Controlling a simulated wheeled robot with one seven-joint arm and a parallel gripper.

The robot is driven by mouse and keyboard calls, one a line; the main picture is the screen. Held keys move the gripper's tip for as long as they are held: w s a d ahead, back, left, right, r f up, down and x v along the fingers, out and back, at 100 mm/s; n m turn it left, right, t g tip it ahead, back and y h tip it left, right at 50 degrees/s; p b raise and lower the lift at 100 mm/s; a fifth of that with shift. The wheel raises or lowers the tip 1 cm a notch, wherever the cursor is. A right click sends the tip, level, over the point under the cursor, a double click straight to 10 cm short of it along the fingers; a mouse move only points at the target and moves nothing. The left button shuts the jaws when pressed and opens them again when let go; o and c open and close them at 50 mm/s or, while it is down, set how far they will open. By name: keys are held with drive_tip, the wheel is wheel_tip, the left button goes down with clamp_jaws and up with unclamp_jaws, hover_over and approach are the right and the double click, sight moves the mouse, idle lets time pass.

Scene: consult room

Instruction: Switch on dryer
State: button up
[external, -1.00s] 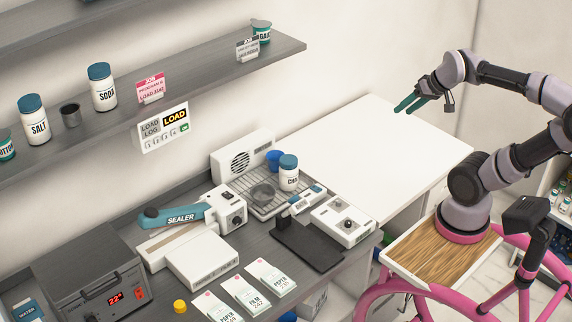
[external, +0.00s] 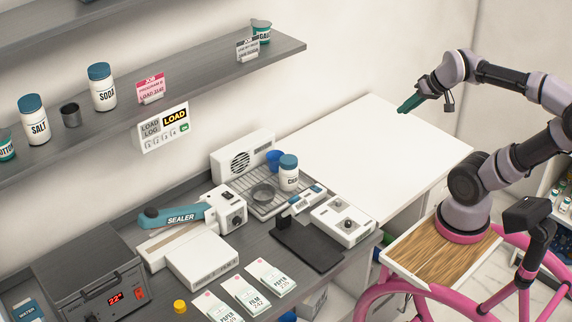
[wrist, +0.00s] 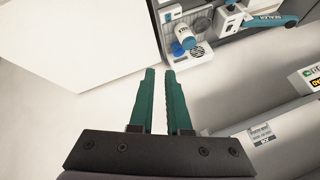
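A white box with a round dark grille (external: 243,157), which looks like the dryer, stands against the wall at the back of the grey counter. A wire rack (external: 246,203) lies in front of it. No switch on the box can be made out. In the wrist view the grille box (wrist: 203,50) is small, near the top. My gripper (external: 403,111) has green fingers and hangs in the air over the right side of the white tabletop, well apart from the box. In the wrist view my gripper (wrist: 161,72) is empty, with a narrow gap between its fingers.
A sealer (external: 180,217) and a white device with a knob (external: 343,220) stand nearby. The white tabletop (external: 375,145) is clear. A shelf (external: 200,85) runs above.

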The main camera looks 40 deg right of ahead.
drive_tip(key=shift+w+a, duration=0.1)
drive_tip(key=shift+w, duration=0.25)
clamp_jaws()
drive_tip(key=n+g+h, duration=0.2)
drive_tip(key=n+g, duration=0.6)
drive_tip(key=n, duration=1.4)
hover_over(319, 189)
drive_tip(key=w, duration=0.2)
wheel_tip(319, 189, down, 21)
drive_tip(key=shift+f, duration=0.15)
drive_tip(key=shift+f, duration=0.1)
drive_tip(key=f, duration=0.4)
drive_tip(key=s+f, duration=0.1)
drive_tip(key=f, duration=0.8)
drive_tip(key=shift+s+f, duration=0.35)
